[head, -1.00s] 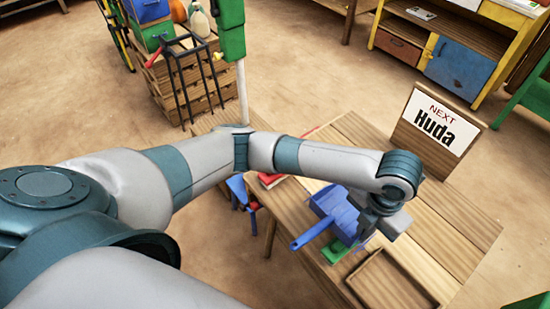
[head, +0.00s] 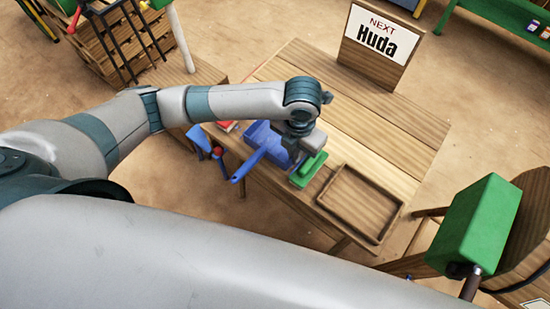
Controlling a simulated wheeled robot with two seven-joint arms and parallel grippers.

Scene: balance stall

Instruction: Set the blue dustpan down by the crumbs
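I cannot tell whether the pan touches the table. I cannot make out any crumbs; the arm covers part of the tabletop. My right gripper is out of view.
A green object (head: 308,170) lies just right of the gripper, beside a shallow wooden tray (head: 327,193). The "Huda" sign (head: 382,38) stands at the back. A green block (head: 476,225) is at right. The table's right part is clear.

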